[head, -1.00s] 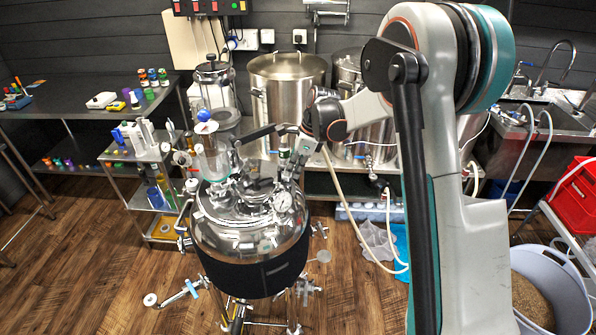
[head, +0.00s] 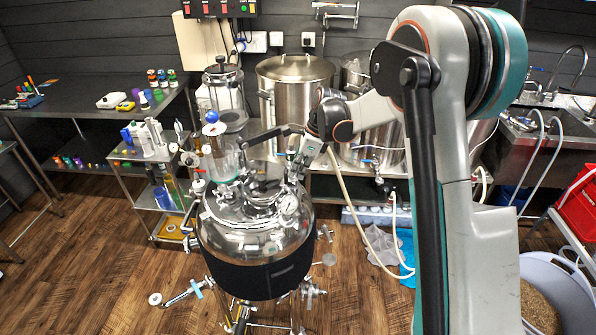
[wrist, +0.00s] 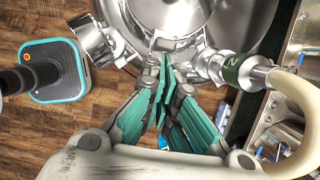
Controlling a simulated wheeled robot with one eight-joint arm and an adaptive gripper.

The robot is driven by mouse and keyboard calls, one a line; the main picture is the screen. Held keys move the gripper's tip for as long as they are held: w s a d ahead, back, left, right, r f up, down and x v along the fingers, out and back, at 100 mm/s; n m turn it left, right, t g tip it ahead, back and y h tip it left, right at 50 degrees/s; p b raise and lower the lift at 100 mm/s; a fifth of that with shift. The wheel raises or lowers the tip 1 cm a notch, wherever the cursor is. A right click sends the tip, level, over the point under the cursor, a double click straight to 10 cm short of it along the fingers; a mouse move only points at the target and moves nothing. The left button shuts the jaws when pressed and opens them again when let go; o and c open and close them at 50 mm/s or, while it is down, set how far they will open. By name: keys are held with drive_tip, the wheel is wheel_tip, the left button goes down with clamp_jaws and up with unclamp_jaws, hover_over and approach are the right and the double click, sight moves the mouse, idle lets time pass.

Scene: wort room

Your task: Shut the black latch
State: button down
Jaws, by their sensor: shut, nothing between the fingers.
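The steel vessel (head: 255,238) with a black band stands in the middle of the head view, its domed lid crowded with fittings. A black lever-like bar (head: 264,136) stands above the lid, just left of my gripper; I cannot tell for sure that it is the black latch. My gripper (head: 294,174) reaches down to the lid's back right side, partly hidden among fittings. In the wrist view, its teal fingers (wrist: 164,72) are together and empty. Their tips are close to a grey metal block (wrist: 175,44) at the lid's rim; contact cannot be told.
A green-collared fitting (wrist: 232,69) with a pale hose (wrist: 296,96) is close right of my fingers. A glass jar (head: 220,158) rises from the lid's left. Steel pots (head: 295,95) stand behind. A small shelf cart (head: 150,190) stands left. Wooden floor (head: 95,270) is clear at front left.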

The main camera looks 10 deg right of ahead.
drive_tip(key=s+d+f+p+v, duration=0.1)
drive_tip(key=d+v, duration=0.1)
drive_tip(key=v, duration=1)
drive_tip(key=s+a+r+n+t+h+b, duration=0.1)
drive_tip(key=s+r+n+b, duration=0.15)
drive_tip(key=s, duration=0.25)
drive_tip(key=s+r+n+t+b, duration=0.1)
drive_tip(key=s+n, duration=0.2)
drive_tip(key=s, duration=0.1)
drive_tip(key=s+f+n+t+h+b, duration=0.1)
drive_tip(key=s+f+n+b, duration=0.1)
drive_tip(key=s+n, duration=0.3)
drive_tip(key=s+f+n+t+b, duration=0.1)
drive_tip(key=s+f+n+b, duration=0.2)
drive_tip(key=s, duration=0.8)
drive_tip(key=s+a+f+n+t+h+b, duration=0.1)
drive_tip(key=s+f+n+b, duration=0.2)
drive_tip(key=s+n, duration=0.5)
drive_tip(key=shift+s+f+t+h, duration=0.3)
drive_tip(key=shift+f+t, duration=0.1)
drive_tip(key=shift+f, duration=0.45)
drive_tip(key=shift+w, duration=0.1)
